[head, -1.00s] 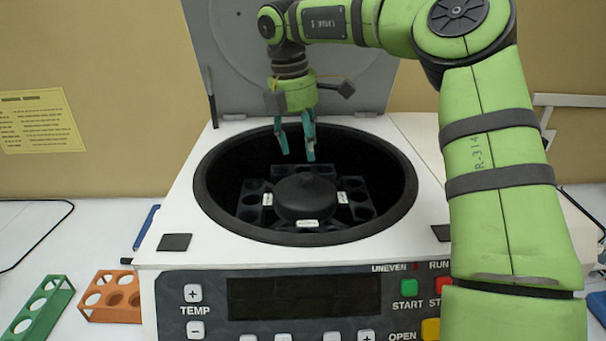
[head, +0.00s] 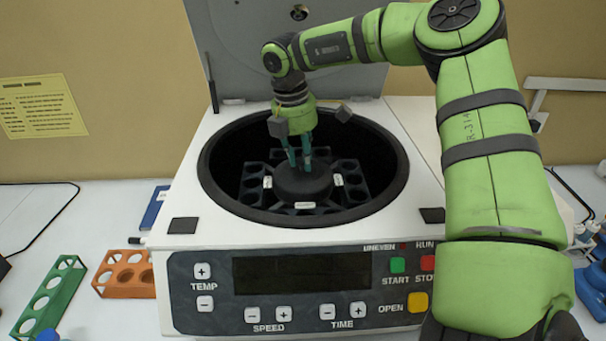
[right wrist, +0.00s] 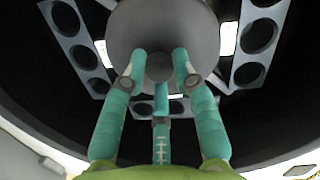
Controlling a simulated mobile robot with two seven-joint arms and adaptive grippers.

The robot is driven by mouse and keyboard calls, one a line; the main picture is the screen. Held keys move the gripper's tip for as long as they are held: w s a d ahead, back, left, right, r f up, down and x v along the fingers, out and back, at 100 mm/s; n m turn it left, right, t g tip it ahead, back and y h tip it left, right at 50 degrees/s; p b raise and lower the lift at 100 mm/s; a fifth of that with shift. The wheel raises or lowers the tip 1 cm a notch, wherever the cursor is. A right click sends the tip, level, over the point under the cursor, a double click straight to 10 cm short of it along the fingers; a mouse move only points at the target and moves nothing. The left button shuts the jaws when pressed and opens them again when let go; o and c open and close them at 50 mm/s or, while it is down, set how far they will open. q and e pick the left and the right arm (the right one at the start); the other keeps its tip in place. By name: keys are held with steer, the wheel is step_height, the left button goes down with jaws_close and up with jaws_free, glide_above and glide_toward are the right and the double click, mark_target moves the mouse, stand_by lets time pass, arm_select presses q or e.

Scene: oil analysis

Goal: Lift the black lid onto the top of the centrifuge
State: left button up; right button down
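The round black lid (head: 303,185) sits on the rotor in the middle of the open centrifuge (head: 190,210). In the right wrist view the lid (right wrist: 205,30) looks dark grey, with a small round knob (right wrist: 160,68) at its centre. My right gripper (head: 300,168) points down into the bowl with its teal fingers at the lid's top. In the right wrist view its fingers (right wrist: 160,75) surround the knob closely. Whether they press on it I cannot tell. The knob is mostly hidden in the head view. My left gripper is not in view.
The raised grey centrifuge cover (head: 225,50) stands behind the bowl, close behind my right arm. The bowl's dark rim (head: 225,205) surrounds the gripper. A green rack (head: 50,295) and an orange rack (head: 125,272) stand on the table at left. Blue items (head: 590,285) lie at far right.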

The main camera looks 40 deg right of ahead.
steer(key=c, duration=0.9)
jaws_free()
steer(key=shift+d+f, duration=0.1)
